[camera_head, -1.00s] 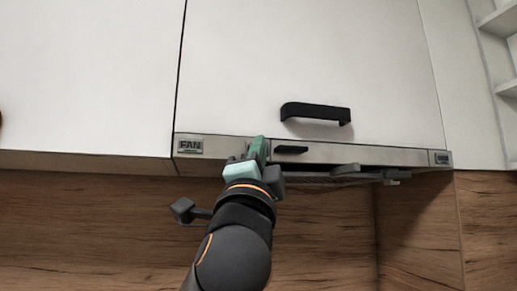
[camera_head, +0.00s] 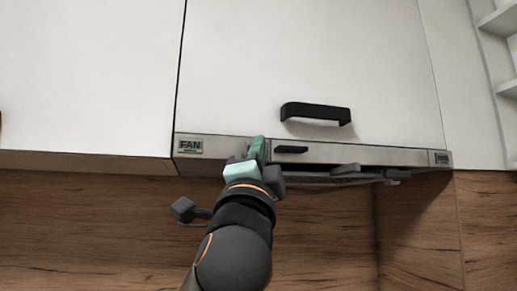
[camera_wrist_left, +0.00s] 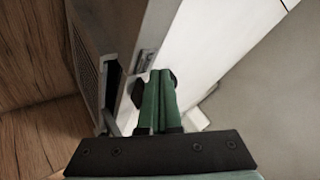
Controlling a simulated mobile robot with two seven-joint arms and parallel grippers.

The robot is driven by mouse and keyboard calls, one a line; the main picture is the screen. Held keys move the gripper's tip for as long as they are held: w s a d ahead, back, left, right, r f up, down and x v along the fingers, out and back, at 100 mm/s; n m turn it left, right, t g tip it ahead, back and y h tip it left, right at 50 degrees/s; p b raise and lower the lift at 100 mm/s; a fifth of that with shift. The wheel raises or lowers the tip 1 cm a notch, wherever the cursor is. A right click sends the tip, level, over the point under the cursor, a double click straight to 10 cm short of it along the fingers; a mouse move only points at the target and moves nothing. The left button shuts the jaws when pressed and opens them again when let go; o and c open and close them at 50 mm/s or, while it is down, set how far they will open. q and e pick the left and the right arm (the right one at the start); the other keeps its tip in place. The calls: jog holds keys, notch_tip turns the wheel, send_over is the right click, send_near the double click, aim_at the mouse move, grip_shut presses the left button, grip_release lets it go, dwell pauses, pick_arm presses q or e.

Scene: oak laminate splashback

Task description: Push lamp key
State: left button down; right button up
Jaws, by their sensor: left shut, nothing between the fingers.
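The range hood's steel front strip (camera_head: 365,155) runs under the white cabinet in the head view. A small dark-labelled plate (camera_head: 441,158) sits at its right end; its lettering is too small to read. A key marked FAN (camera_head: 190,146) sits at the left end. My left gripper (camera_head: 259,147) has its green fingers shut and empty in front of the strip, between the FAN key and a black slider, far left of the right-end plate. In the left wrist view the shut fingers (camera_wrist_left: 159,78) overlap the strip. My right gripper is not in view.
A black cabinet handle (camera_head: 316,112) projects above the strip. A short black slider (camera_head: 291,150) lies just right of my fingers. Grey parts (camera_head: 345,169) jut below the strip. The wooden splashback (camera_head: 90,215) is below; open shelves (camera_head: 497,50) are at the right.

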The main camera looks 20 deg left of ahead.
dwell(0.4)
pick_arm(q)
jog(key=shift+w+a, duration=0.25)
jog(key=shift+w, duration=0.15)
jog(key=shift+w+a, duration=0.1)
dwell(0.4)
jog(key=shift+s+d, duration=0.35)
jog(key=shift+s, duration=0.15)
jog(key=shift+s, duration=0.1)
jog(key=s+d, duration=0.1)
jog(key=s, duration=0.1)
jog(key=s+d+b, duration=0.1)
jog(key=s+d, duration=0.1)
jog(key=shift+s+d, duration=0.2)
jog(key=shift+s, duration=0.2)
